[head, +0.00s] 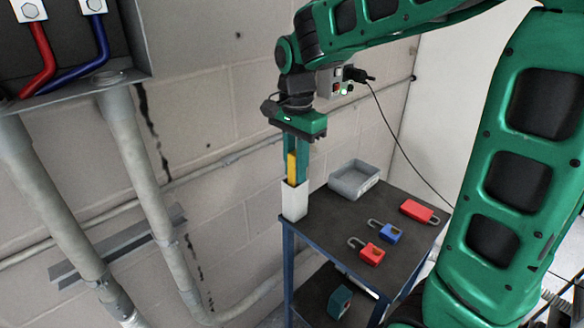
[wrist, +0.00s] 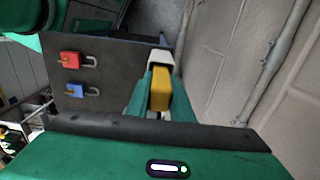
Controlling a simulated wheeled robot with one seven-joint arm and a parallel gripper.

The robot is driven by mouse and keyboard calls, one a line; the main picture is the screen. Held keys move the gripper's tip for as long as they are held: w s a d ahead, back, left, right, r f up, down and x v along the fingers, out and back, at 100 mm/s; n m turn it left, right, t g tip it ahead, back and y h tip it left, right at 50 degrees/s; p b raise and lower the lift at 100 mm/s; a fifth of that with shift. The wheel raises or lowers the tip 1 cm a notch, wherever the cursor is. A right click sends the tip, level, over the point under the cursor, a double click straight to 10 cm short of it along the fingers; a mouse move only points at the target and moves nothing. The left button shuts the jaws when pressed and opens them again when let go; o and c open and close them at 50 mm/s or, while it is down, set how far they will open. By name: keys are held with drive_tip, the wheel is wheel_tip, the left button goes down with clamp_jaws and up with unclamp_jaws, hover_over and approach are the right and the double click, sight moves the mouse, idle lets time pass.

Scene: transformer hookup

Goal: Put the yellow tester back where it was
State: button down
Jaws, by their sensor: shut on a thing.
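The yellow tester (head: 291,168) is upright between the fingers of my gripper (head: 296,165), which is shut on it. Its lower end is at the mouth of a white open-topped holder (head: 294,202) on the near left corner of the cart top. How deep the tester sits in the holder is hidden by the holder's walls and my fingers. In the wrist view the tester (wrist: 160,89) shows between my green fingers (wrist: 158,95), with the white holder (wrist: 160,60) around or just beyond its far end.
On the dark cart top (head: 335,225) stand a grey tray (head: 354,180), a red padlock (head: 372,254), a blue padlock (head: 390,233) and a red item (head: 420,211). A teal item (head: 340,302) lies on the lower shelf. A block wall with grey conduits (head: 150,190) rises to the left.

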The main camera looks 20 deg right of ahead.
drive_tip(key=c, duration=1.6)
unclamp_jaws()
drive_tip(key=shift+f, duration=0.1)
drive_tip(key=shift+o, duration=0.2)
wheel_tip(320, 180, up, 12)
drive_tip(key=shift+r, duration=0.1)
drive_tip(key=s+d+f+n, duration=0.3)
drive_tip(key=s+d+f, duration=0.5)
drive_tip(key=s+d, duration=0.4)
drive_tip(key=s+d+f+n, duration=0.4)
drive_tip(key=s+f, duration=0.4)
drive_tip(key=s, duration=0.4)
drive_tip(key=shift+s+d, duration=0.2)
drive_tip(key=shift+d, duration=0.3)
